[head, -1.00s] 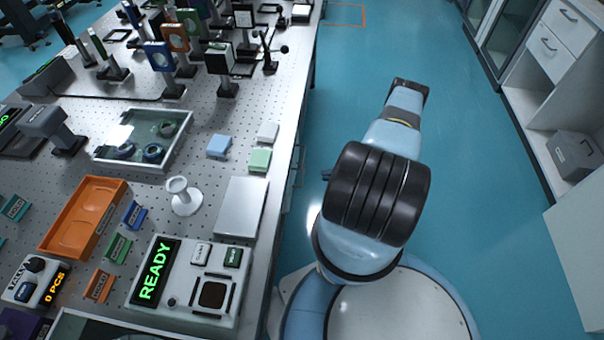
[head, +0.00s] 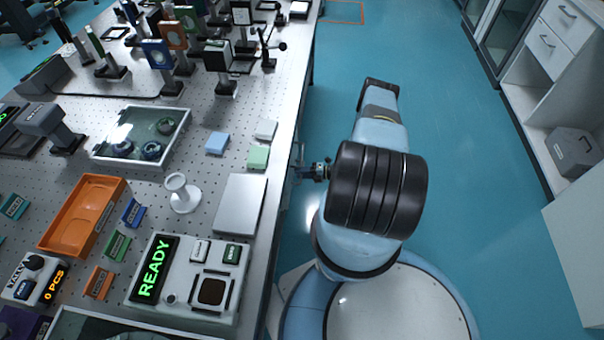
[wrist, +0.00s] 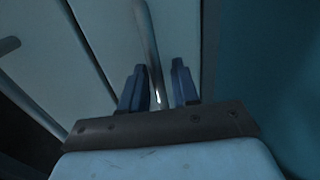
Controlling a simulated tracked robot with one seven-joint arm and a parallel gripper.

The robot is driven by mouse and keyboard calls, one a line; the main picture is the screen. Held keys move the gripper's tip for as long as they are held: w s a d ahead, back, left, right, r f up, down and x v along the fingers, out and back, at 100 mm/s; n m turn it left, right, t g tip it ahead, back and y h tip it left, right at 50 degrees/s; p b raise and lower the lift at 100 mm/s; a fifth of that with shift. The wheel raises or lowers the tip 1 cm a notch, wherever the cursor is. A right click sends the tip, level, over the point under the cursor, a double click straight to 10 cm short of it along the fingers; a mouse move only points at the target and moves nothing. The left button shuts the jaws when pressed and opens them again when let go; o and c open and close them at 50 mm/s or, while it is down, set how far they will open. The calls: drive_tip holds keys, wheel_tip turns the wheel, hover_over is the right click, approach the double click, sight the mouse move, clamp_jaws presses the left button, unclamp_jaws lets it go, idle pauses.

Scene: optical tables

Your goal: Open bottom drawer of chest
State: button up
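The chest of drawers is under the table's right edge and mostly hidden in the head view. The wrist view shows its pale drawer fronts (wrist: 95,40) close up, with a metal bar handle (wrist: 150,45). A second bar handle (wrist: 8,46) is at the left edge. My gripper (wrist: 158,86) is open, with one blue finger on each side of the nearer handle and small gaps showing. In the head view my gripper (head: 312,171) is beside the table's right side. I cannot tell from the view which drawer is the bottom one.
The optical table (head: 285,125) runs along the left, crowded with trays, mounts and a READY panel (head: 190,280). Blue floor (head: 450,130) is clear to the right of my arm. White cabinets (head: 545,85) with a grey box (head: 573,150) stand at far right.

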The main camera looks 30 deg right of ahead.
clamp_jaws()
idle(0.4)
drive_tip(key=shift+s+d, duration=0.1)
drive_tip(key=shift+d, duration=0.15)
drive_tip(key=shift+a+f, duration=0.1)
drive_tip(key=shift+a, duration=0.05)
